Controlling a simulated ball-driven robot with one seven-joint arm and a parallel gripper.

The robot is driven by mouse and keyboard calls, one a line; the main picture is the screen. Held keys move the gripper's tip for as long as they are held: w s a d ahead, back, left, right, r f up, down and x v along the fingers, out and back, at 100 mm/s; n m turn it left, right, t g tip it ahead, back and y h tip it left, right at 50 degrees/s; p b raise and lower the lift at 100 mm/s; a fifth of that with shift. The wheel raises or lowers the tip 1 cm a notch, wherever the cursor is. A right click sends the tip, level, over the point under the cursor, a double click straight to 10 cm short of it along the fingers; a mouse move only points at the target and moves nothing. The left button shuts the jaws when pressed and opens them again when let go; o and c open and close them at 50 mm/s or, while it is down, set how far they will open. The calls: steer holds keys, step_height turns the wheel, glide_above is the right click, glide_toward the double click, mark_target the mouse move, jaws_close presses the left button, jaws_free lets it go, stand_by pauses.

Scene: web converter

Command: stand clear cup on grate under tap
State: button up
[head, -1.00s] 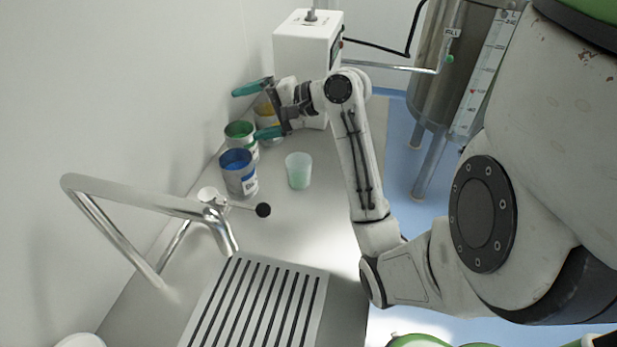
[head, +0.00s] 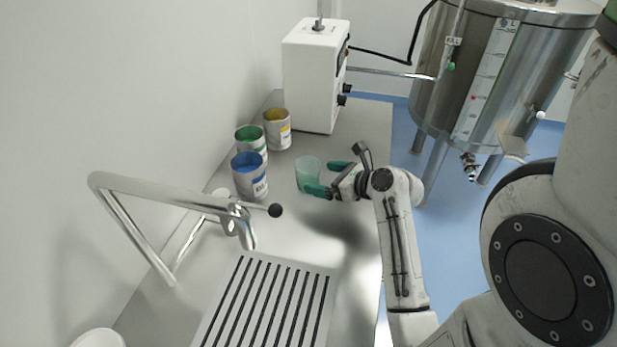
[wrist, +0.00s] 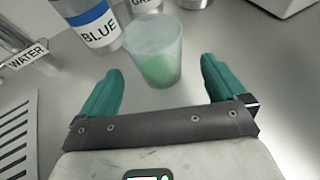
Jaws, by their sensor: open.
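The clear cup (head: 306,172) stands upright on the steel counter, right of the blue can; it looks frosted and pale green. In the wrist view the cup (wrist: 153,48) is just ahead of my gripper (wrist: 161,82), whose green fingers are spread wide, one on each side in front of it. In the head view my gripper (head: 328,178) is open at the cup's right side. I cannot tell whether a finger touches it. The slotted grate (head: 268,302) lies at the front of the counter. The bent metal tap (head: 240,222) has its spout by the grate's far edge.
A blue can (head: 250,178), a green can (head: 250,142) and a yellow can (head: 277,130) stand along the wall. A white machine (head: 311,75) is at the back. The tap's black knob (head: 275,211) sticks out toward the cup. Counter between cup and grate is clear.

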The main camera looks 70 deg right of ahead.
steer(key=shift+p+x, duration=0.4)
steer(key=shift+x, duration=2.7)
steer(key=shift+a+f, duration=0.1)
steer(key=shift+a, duration=0.05)
steer(key=c, duration=1.2)
